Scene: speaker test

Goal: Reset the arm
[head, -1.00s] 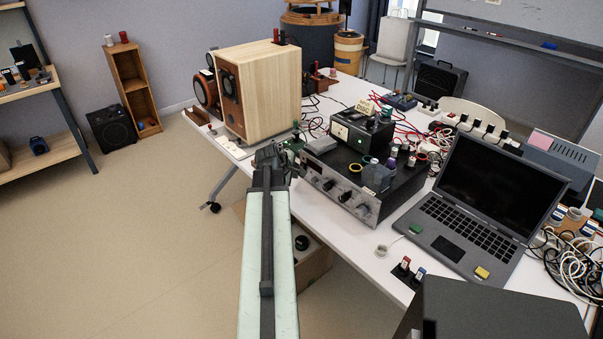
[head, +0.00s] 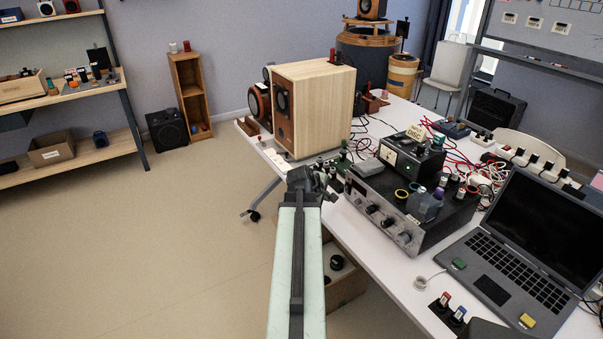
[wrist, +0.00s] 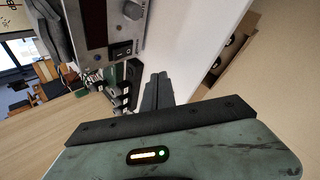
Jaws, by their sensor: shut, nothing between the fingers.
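My arm reaches forward from the bottom middle of the head view. My gripper (head: 308,180) is at its far end, beside the near left edge of the white table (head: 402,290). In the wrist view my gripper (wrist: 157,92) points away from the camera with its fingers together and nothing between them. The grey amplifier (head: 385,218) is just right of the gripper in the head view. It also shows at the top of the wrist view (wrist: 99,22), close to the fingers. I cannot tell whether they touch.
A wooden speaker cabinet (head: 325,105) stands on the table beyond the gripper. A laptop (head: 500,250) lies open at the right. A cardboard box (head: 343,285) is under the table edge. Shelves (head: 75,105) stand at the far left. The floor (head: 160,250) on the left is clear.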

